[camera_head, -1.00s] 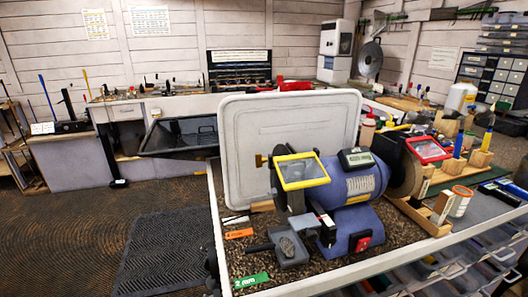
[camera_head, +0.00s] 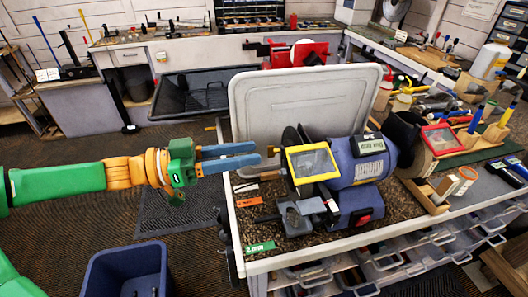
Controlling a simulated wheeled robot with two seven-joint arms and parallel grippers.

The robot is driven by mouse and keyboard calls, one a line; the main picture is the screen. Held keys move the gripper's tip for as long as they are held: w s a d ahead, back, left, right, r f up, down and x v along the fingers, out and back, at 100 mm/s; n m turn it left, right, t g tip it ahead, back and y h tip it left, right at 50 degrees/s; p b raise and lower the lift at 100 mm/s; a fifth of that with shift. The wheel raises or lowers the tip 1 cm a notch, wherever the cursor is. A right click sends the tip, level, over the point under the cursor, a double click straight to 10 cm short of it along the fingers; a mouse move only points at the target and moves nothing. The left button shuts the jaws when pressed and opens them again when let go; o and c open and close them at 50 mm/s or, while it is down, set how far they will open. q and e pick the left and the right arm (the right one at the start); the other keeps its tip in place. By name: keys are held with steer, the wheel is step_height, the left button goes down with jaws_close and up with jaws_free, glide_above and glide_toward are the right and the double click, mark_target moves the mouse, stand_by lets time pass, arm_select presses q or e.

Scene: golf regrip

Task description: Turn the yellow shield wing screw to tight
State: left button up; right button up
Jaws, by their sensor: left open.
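The bench grinder (camera_head: 362,165) is blue and stands on the bench at centre right. Its yellow-framed shield (camera_head: 312,161) is on the left side of the grinder. A small brass-coloured wing screw (camera_head: 272,151) sticks out to the left of the yellow shield. My left gripper (camera_head: 258,154), green with two blue fingers, reaches in from the left. Its fingers are open and point right, with the tips just left of the wing screw. I cannot tell whether the tips touch it. My right gripper is not in view.
A grey upright panel (camera_head: 300,95) stands behind the grinder. A red-framed shield (camera_head: 440,138) is on the grinder's right side. A dark blue bin (camera_head: 126,275) stands on the floor at lower left. The bench's left edge (camera_head: 228,205) lies below my gripper.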

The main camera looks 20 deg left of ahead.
mark_target(273, 151)
arm_select(q)
steer(key=x, duration=0.1)
steer(key=b+x, duration=0.1)
steer(key=x, duration=0.1)
steer(key=shift+w+f, duration=0.1)
steer(key=shift+f, duration=0.15)
steer(key=shift+w+d+r, duration=0.1)
steer(key=shift+d+r, duration=0.1)
steer(key=shift+d, duration=0.1)
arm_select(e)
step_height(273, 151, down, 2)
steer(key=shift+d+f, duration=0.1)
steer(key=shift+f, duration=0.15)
arm_select(q)
jaws_close()
